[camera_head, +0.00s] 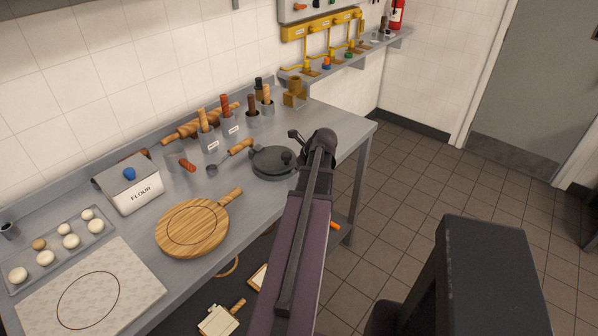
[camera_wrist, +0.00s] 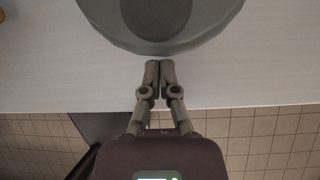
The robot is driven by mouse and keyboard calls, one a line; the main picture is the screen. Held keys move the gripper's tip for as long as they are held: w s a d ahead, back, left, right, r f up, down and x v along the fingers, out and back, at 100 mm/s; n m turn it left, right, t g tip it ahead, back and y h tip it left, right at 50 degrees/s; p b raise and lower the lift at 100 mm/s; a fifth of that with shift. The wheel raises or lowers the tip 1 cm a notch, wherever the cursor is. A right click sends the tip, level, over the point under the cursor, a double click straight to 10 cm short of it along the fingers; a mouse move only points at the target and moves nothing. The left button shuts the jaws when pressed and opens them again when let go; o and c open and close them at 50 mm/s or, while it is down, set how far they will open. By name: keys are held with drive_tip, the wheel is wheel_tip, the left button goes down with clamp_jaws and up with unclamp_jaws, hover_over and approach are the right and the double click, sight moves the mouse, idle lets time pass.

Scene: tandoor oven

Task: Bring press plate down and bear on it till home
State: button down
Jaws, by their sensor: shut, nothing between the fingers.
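The press is a dark grey round device (camera_head: 268,163) on the steel table, with a small knob near its right side. Its upper round plate appears level and low; any gap beneath it cannot be made out. In the wrist view the press's round grey top (camera_wrist: 200,35) fills the upper middle, with a darker disc at its centre. My gripper (camera_wrist: 160,66) is shut and empty, its fingertips together just short of the press's near rim, over the table edge side. Contact cannot be judged. In the head view my arm hides the gripper.

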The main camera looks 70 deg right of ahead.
drive_tip(key=shift+w+d+r+p, duration=0.2)
drive_tip(key=shift+w+r+p, duration=0.2)
drive_tip(key=shift+r, duration=0.1)
drive_tip(key=shift+w+d+r+p, duration=0.2)
drive_tip(key=shift+w+r+p, duration=0.2)
drive_tip(key=shift+r, duration=0.1)
drive_tip(key=shift+s, duration=0.1)
